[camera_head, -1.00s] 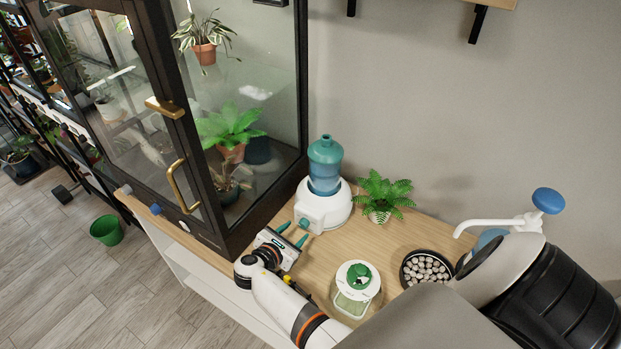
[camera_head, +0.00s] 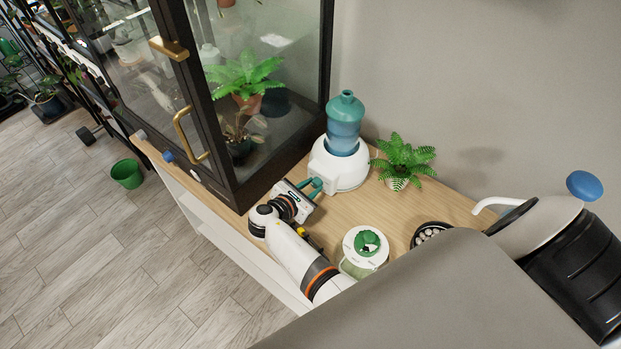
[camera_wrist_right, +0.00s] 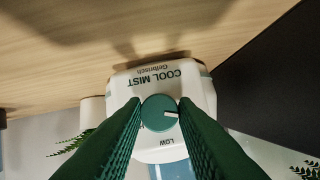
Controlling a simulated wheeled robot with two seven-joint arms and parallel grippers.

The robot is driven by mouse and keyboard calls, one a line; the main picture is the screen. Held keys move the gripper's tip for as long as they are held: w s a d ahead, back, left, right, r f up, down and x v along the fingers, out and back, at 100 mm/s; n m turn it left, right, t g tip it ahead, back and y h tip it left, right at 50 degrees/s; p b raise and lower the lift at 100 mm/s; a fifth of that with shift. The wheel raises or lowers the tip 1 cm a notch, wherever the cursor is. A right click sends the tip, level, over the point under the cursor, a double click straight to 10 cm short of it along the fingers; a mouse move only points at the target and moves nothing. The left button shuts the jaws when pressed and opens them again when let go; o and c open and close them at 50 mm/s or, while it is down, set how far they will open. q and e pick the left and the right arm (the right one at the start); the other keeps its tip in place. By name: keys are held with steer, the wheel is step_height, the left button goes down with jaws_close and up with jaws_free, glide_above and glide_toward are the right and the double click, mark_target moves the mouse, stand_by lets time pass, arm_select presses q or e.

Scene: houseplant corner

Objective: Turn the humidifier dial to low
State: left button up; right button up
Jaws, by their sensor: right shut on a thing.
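The humidifier (camera_head: 343,171) has a white base and a teal-blue tank and stands upright on the wooden cabinet top beside the glass case. In the right wrist view, its green dial (camera_wrist_right: 159,113) sits on the white front, which reads "COOL MIST", with "LOW" beside the dial. A white pointer line on the dial points to the right of that picture, not at "LOW". My right gripper (camera_head: 321,188) is at the humidifier's front, its two green fingers shut on the dial from both sides. The dial is hidden in the head view. My left gripper is not in view.
A potted fern (camera_head: 402,160) stands right of the humidifier. A jar with a green-and-white lid (camera_head: 366,243) and a bowl of pebbles (camera_head: 429,232) are nearer. The glass case (camera_head: 264,100) stands close on the left. A green bucket (camera_head: 126,174) is on the floor.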

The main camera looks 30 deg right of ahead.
steer(key=shift+t, duration=0.3)
steer(key=shift+s+d+f+m, duration=0.1)
steer(key=shift+m, duration=0.6)
steer(key=shift+m+t+b, duration=0.5)
steer(key=shift+t+b, duration=0.05)
steer(key=shift+t, duration=0.05)
steer(key=shift+s+f+m+t+b, duration=0.15)
steer(key=shift+f+m+t+b, duration=0.1)
steer(key=shift+m+t+b, duration=0.6)
steer(key=m+t+b, duration=0.1)
steer(key=m+b, duration=0.1)
steer(key=b, duration=0.1)
steer(key=m+t+b, duration=0.1)
steer(key=m+b, duration=0.1)
steer(key=b, duration=0.2)
steer(key=shift+s+f+m+b, duration=0.1)
steer(key=shift+f+m+b, duration=0.1)
steer(key=shift+m+b, duration=0.1)
steer(key=shift+r+m+t+b, duration=0.2)
steer(key=shift+m+t+b, duration=0.15)
steer(key=shift+m+b, duration=0.65)
steer(key=shift+n, duration=0.25)
